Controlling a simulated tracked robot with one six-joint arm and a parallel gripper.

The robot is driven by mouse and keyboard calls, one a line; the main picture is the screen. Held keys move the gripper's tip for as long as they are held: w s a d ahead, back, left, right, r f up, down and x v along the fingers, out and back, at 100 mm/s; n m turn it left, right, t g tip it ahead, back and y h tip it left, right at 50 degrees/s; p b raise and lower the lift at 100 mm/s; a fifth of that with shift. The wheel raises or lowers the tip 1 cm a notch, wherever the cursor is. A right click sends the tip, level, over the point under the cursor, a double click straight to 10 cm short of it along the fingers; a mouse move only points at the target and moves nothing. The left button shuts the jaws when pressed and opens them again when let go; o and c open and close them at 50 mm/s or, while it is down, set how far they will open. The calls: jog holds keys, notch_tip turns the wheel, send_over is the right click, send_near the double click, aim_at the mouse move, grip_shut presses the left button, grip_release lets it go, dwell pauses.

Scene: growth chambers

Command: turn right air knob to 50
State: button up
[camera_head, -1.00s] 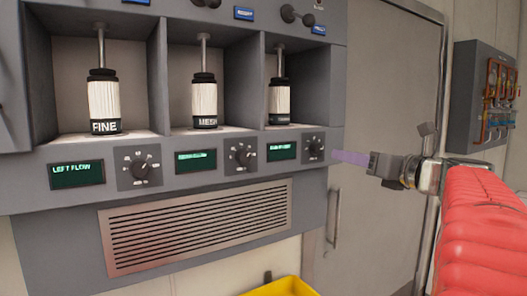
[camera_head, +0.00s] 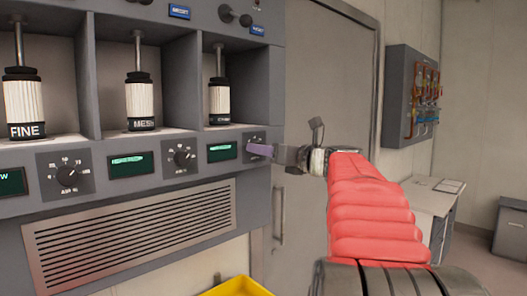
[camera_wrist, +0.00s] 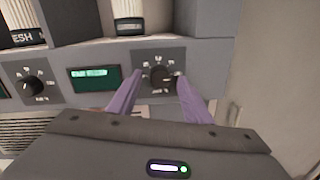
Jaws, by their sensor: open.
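The right air knob (camera_wrist: 162,78) is a black dial on a dark square plate with white scale marks. In the wrist view it sits between and just beyond the tips of my gripper (camera_wrist: 158,90), whose two purple fingers are apart. Its exact setting is too small to read.
The middle knob (camera_head: 182,158) and left knob (camera_head: 67,176) are on the same panel. Cylinders stand in bays above, one marked FINE (camera_head: 24,103). A vent grille (camera_head: 130,235) is below, with a yellow bin (camera_head: 238,287) at the bottom. A grey door (camera_head: 335,90) is to the right.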

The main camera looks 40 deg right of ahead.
jog(key=c, duration=1)
jog(key=shift+a, duration=0.15)
jog(key=shift+c, duration=0.3)
